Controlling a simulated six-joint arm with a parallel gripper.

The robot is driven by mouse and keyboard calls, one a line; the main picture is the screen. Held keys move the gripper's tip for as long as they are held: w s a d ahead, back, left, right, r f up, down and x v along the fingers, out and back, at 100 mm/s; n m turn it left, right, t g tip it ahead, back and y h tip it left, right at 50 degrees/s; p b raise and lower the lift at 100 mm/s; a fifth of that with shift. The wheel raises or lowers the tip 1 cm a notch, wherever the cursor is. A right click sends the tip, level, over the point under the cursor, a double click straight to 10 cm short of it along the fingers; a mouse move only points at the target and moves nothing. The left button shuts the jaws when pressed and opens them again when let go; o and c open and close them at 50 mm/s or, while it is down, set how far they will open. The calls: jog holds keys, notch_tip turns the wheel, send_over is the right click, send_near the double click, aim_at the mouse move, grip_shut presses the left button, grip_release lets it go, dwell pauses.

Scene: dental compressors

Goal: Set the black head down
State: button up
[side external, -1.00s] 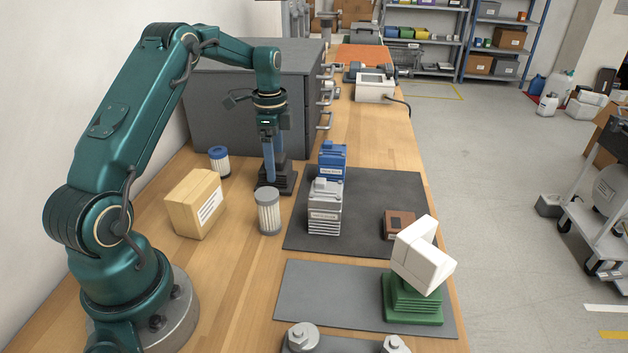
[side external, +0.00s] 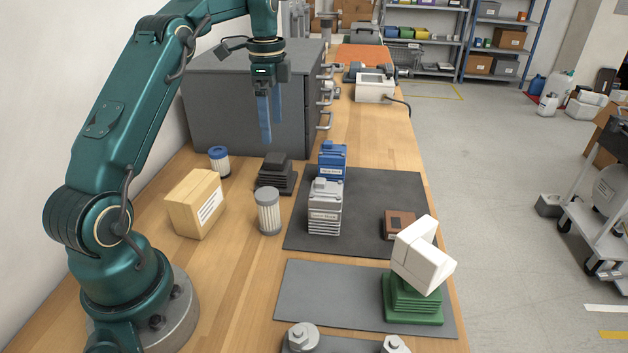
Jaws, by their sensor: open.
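The black head (side external: 275,175) is a dark, finned block. It stands upright on the wooden bench, in front of the grey drawer cabinet and just left of the dark mat. My gripper (side external: 265,140) with its blue fingers is open and empty. It is above the black head, clear of it.
A blue-capped filter (side external: 219,161), a grey filter (side external: 268,211) and a cardboard box (side external: 196,203) stand near the black head. The dark mat (side external: 385,185) holds a silver head (side external: 325,208), a blue head (side external: 332,160) and a brown block (side external: 398,224). A green head (side external: 412,300) bears white blocks (side external: 423,254).

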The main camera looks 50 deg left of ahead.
jog(key=s+d+r+n+t, duration=0.3)
jog(key=s+d+r+n, duration=0.15)
jog(key=d+r, duration=0.65)
jog(key=s+d+f+n+t, duration=0.1)
jog(key=s+d+f+n, duration=0.1)
jog(key=s+d+f, duration=0.2)
jog(key=s+d+f+n+t, duration=0.1)
jog(key=s+d+f+n, duration=0.1)
jog(key=s+d+f, duration=0.2)
jog(key=s+d, duration=0.2)
jog(key=s, duration=0.2)
jog(key=shift+s+d+f+t, duration=0.15)
jog(key=shift+s+f+t, duration=0.05)
jog(key=shift+s+t, duration=0.15)
